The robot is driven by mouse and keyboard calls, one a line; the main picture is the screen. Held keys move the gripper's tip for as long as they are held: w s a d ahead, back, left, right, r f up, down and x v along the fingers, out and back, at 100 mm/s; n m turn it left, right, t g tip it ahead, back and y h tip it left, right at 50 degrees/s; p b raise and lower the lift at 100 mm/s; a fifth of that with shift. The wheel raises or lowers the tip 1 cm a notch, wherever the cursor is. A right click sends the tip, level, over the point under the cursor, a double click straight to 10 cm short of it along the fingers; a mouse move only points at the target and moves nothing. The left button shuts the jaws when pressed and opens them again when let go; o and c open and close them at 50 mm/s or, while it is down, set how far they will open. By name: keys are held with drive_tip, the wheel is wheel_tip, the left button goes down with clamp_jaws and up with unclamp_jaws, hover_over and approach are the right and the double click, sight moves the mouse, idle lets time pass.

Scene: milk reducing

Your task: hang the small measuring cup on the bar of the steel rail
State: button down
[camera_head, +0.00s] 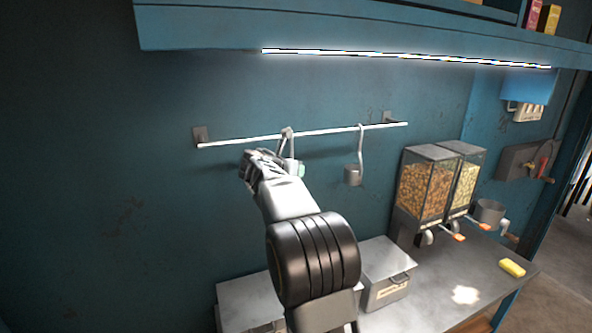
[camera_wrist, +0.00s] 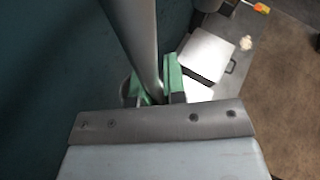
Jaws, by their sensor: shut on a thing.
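My gripper (camera_head: 293,172) is raised in front of the wall, just below the steel rail's bar (camera_head: 330,131). It is shut on the upright handle of the small measuring cup (camera_head: 287,136); the handle's hooked top shows at the bar, left of its middle. I cannot tell whether the hook rests over the bar or is only in front of it. In the wrist view the grey handle (camera_wrist: 141,40) runs between the green finger pads (camera_wrist: 157,88). The cup's bowl is mostly hidden behind my gripper.
A ladle-like cup (camera_head: 353,175) hangs from the bar to the right. Below are two dispensers (camera_head: 428,185), lidded metal boxes (camera_head: 387,270), a metal mug (camera_head: 489,212) and a yellow block (camera_head: 512,268) on the counter. A lit shelf (camera_head: 350,35) overhangs the rail. The bar's left part is free.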

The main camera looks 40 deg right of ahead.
idle(0.4)
drive_tip(key=c, duration=1.1)
unclamp_jaws()
drive_tip(key=shift+a, duration=0.1)
drive_tip(key=b+v, duration=0.2)
drive_tip(key=v, duration=1.2)
drive_tip(key=s+a+f+m+y, duration=0.2)
drive_tip(key=a+f+m+y, duration=0.1)
drive_tip(key=f+m, duration=0.35)
drive_tip(key=s+a+f+m+y, duration=0.2)
drive_tip(key=a+f+m+y, duration=0.1)
drive_tip(key=f+m, duration=0.35)
drive_tip(key=s+a+f+m+y, duration=0.3)
drive_tip(key=s+a+f+m, duration=0.2)
drive_tip(key=s, duration=0.4)
drive_tip(key=s+a+f+m+y, duration=0.4)
drive_tip(key=s+a+m, duration=0.1)
drive_tip(key=s, duration=0.4)
drive_tip(key=shift+f+t, duration=0.3)
drive_tip(key=shift+f, duration=0.1)
